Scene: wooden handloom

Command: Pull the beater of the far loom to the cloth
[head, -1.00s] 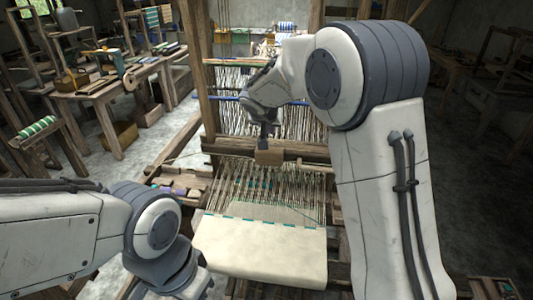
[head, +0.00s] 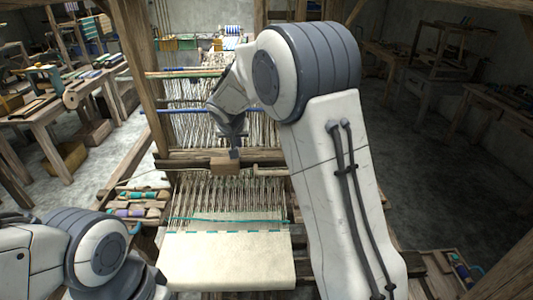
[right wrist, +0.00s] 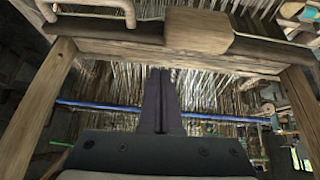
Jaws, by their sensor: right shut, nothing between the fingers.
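The beater is a dark wooden crossbar (head: 190,160) over the warp, with a light brown block (head: 226,167) at its middle. It stands apart from the cream cloth (head: 225,262), with bare warp threads (head: 235,198) between them. My right gripper (head: 237,153) points down just at the block; its fingers are shut and empty. In the right wrist view the shut fingers (right wrist: 161,80) end near a wooden crossbar (right wrist: 120,48), with a block (right wrist: 197,30) beyond; whether they touch is unclear. The left arm is at lower left; its gripper is not visible.
A wooden loom post (head: 140,75) stands left of the warp, and a blue rod (head: 182,111) crosses behind the beater. A tray of bobbins (head: 137,205) lies left. Workbenches (head: 55,125) stand at the back left.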

